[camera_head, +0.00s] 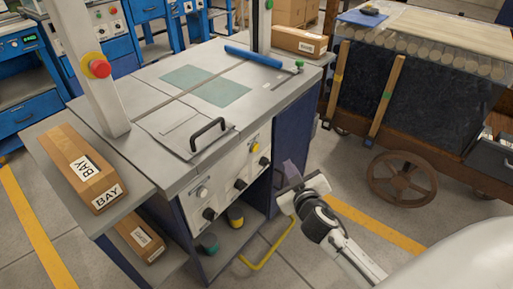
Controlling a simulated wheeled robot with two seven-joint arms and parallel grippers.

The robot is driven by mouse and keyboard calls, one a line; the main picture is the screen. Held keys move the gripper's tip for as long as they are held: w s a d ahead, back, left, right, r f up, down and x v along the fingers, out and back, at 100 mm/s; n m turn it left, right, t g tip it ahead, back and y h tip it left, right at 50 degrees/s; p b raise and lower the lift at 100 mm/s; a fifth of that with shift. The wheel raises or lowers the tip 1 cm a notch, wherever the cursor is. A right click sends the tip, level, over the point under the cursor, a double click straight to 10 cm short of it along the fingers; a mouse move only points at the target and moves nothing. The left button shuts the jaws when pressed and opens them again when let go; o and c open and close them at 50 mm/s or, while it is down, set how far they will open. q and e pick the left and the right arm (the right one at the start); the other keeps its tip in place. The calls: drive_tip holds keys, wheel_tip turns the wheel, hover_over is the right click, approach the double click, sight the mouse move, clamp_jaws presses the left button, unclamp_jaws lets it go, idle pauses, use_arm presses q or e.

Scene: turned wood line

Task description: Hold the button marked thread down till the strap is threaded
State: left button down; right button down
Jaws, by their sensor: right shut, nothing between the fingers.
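The strapping machine's pale front panel (229,181) carries a yellow button (255,147), a pale button (202,192) and several black knobs (239,184). Their markings are too small to read, so I cannot tell which one is marked thread. My right gripper (289,170) is shut and empty, in front of the machine's right side, to the right of the panel and apart from the buttons. I cannot make out a strap on the machine's top (158,84). My left gripper is out of view.
A red emergency knob (100,66) sits on the machine's left post. A yellow bent handle (270,247) stands low beside the machine.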

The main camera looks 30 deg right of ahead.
sight(255, 147)
drive_tip(key=w+a+b, duration=0.2)
drive_tip(key=w+a, duration=0.1)
drive_tip(key=w, duration=0.5)
drive_tip(key=shift+a, duration=0.15)
drive_tip(key=shift+s, duration=0.1)
idle(0.9)
idle(0.8)
drive_tip(key=shift+w+a, duration=0.15)
drive_tip(key=shift+w, duration=0.3)
idle(0.4)
